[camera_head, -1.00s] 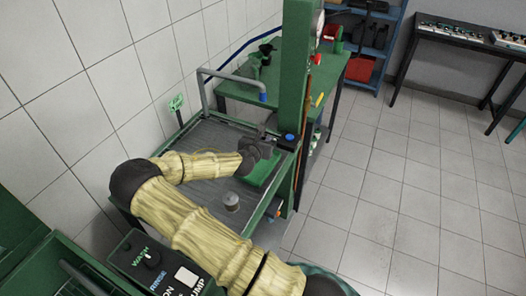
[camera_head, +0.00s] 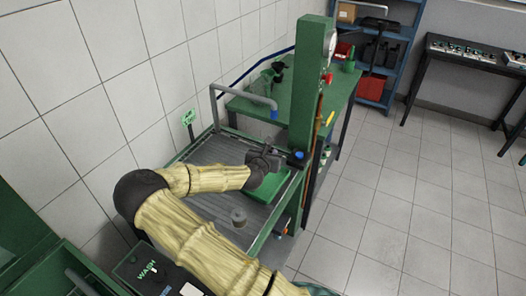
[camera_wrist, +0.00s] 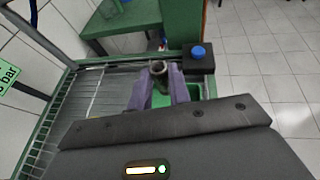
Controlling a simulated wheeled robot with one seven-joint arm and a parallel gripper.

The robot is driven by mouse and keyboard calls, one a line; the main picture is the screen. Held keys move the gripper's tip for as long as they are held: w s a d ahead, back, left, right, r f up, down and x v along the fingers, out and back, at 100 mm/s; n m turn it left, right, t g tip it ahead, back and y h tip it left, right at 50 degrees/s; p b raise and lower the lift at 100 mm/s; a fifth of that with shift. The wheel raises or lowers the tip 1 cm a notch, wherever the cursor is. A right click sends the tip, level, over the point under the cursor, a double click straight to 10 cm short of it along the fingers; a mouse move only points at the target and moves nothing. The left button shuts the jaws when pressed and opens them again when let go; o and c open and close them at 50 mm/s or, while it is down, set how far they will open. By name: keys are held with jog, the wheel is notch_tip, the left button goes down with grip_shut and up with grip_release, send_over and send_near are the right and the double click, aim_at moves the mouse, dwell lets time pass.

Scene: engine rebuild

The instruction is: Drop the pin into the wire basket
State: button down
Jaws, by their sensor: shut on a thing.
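My gripper (camera_head: 272,160) is over the right part of the slatted wash table, above a green tray (camera_head: 268,186). In the wrist view its two purple fingers (camera_wrist: 159,92) are shut on the pin (camera_wrist: 158,68), a short grey metal tube with an open dark end. The pin stands up between the fingertips, and its lower part is hidden. I cannot make out the wire basket in the current views; my arm covers part of the table.
A bent pipe (camera_head: 243,95) and a green workbench (camera_head: 250,107) are behind. Floor at right is clear.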

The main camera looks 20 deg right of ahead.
jog(key=s+a+n+t+y+p, duration=0.1)
jog(key=s+a+n+y+p, duration=0.3)
jog(key=a+p, duration=0.2)
jog(key=s+a+r+n+t+y+p, duration=0.1)
jog(key=s+a+n+y+p, duration=0.3)
jog(key=a, duration=0.6)
jog(key=shift+t+y+p, duration=0.5)
jog(key=shift+t+p, duration=0.2)
jog(key=shift+p, duration=0.15)
jog(key=shift+w, duration=0.1)
